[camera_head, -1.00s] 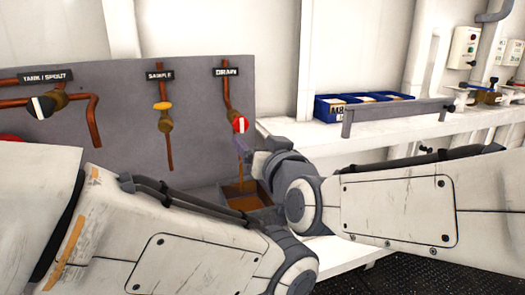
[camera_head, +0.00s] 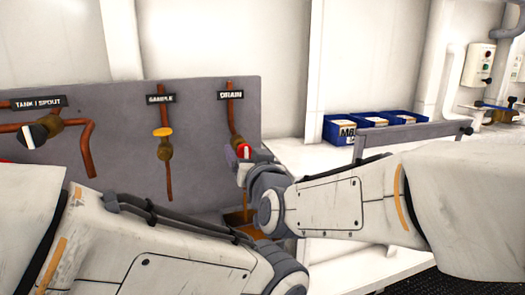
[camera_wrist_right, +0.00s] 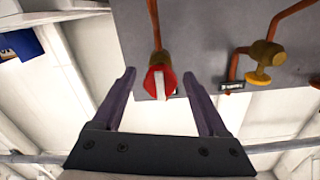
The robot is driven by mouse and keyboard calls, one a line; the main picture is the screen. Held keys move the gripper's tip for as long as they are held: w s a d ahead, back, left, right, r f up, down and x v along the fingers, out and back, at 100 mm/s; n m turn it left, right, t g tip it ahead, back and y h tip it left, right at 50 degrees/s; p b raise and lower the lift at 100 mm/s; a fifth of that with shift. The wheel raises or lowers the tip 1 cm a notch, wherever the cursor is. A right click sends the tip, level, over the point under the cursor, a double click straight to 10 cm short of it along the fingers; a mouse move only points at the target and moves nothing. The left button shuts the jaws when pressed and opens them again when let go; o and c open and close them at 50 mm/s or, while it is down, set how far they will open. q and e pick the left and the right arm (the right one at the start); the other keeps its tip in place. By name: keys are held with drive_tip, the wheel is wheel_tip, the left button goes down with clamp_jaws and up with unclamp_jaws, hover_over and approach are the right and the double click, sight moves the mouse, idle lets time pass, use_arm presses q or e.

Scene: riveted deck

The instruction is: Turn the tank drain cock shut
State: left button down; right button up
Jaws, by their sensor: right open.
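The drain cock (camera_head: 245,151) is a red round knob with a white bar, on the copper pipe under the DRAIN label (camera_head: 230,95). In the right wrist view the red knob (camera_wrist_right: 171,80) shows between the fingertips, its white bar roughly in line with the pipe. My right gripper (camera_head: 243,166) is at the cock, partly covering it in the head view. In the wrist view its fingers (camera_wrist_right: 159,74) are open, one each side of the knob, with gaps visible. My left arm crosses the lower left; its gripper is out of view.
The tank/spout cock (camera_head: 34,134) and yellow sample cock (camera_head: 163,133) sit left on the grey panel (camera_head: 110,110). A tray with brown liquid (camera_head: 238,217) stands below the drain, partly hidden by my arm. Blue bins (camera_head: 340,132) stand on the white bench at right.

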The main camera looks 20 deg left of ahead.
clamp_jaws()
drive_tip(key=m+b, duration=0.4)
drive_tip(key=shift+f, duration=0.25)
drive_tip(key=m+b, duration=0.3)
drive_tip(key=m, duration=0.1)
drive_tip(key=shift+b, duration=0.35)
drive_tip(key=m+b, duration=0.3)
drive_tip(key=m, duration=0.2)
drive_tip(key=shift+r+m+b, duration=0.1)
drive_tip(key=shift+m+b, duration=1)
drive_tip(key=shift+m, duration=1.4)
